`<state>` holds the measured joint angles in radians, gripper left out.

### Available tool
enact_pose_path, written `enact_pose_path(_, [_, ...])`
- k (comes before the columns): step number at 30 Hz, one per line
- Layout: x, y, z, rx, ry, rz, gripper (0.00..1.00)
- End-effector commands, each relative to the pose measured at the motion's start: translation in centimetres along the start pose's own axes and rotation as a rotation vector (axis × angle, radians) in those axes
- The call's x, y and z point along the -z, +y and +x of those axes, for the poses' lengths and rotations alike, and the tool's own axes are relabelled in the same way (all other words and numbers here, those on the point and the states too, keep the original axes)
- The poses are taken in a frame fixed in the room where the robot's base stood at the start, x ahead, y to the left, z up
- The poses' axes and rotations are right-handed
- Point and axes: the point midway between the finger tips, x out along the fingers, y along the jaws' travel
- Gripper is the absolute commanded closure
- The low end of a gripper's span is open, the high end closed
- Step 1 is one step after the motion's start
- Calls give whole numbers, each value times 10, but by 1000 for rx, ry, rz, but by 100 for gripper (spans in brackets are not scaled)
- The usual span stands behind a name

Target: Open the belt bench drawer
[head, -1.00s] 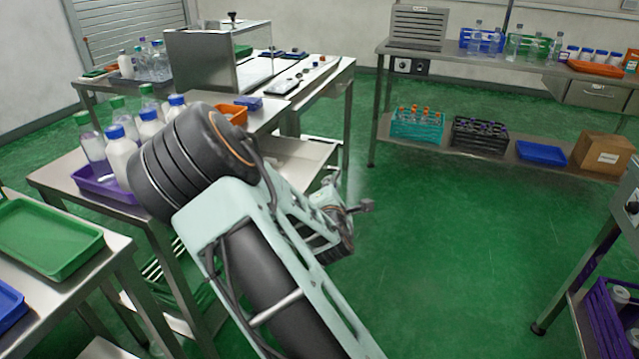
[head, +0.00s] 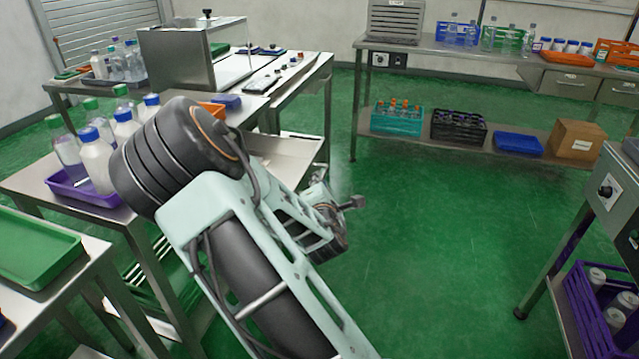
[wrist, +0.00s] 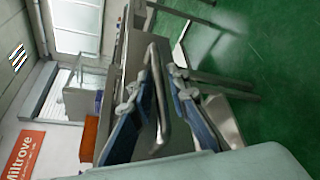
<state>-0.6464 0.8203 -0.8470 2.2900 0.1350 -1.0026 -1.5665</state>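The belt bench drawer (head: 275,158) is a shallow steel drawer under the belt bench (head: 292,75), left of centre in the head view. It stands pulled out, and part of its inside shows. Its bar handle (wrist: 159,100) shows in the wrist view. My gripper (wrist: 160,78) has blue fingers with grey tips, one on each side of this handle. The fingers are apart and I see no clear grip on the bar.
A purple tray (head: 95,198) of bottles stands on the left bench. A green tray (head: 35,250) is nearer. A shelf bench (head: 440,60) stands at the back, and a cart with a purple crate (head: 580,330) at right. The green floor (head: 430,240) between is clear.

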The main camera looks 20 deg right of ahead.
Motion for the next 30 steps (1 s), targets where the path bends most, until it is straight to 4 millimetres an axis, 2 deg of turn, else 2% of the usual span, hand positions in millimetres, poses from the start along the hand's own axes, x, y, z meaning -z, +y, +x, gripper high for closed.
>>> enact_pose_path(5, [0,1,-12,-1,1,1,84])
enact_pose_path(12, [1,0,-50,1,3,1,84])
enact_pose_path(18, [0,0,-71,0,0,1,84])
enact_pose_path(30, [0,0,-75,0,0,0,84])
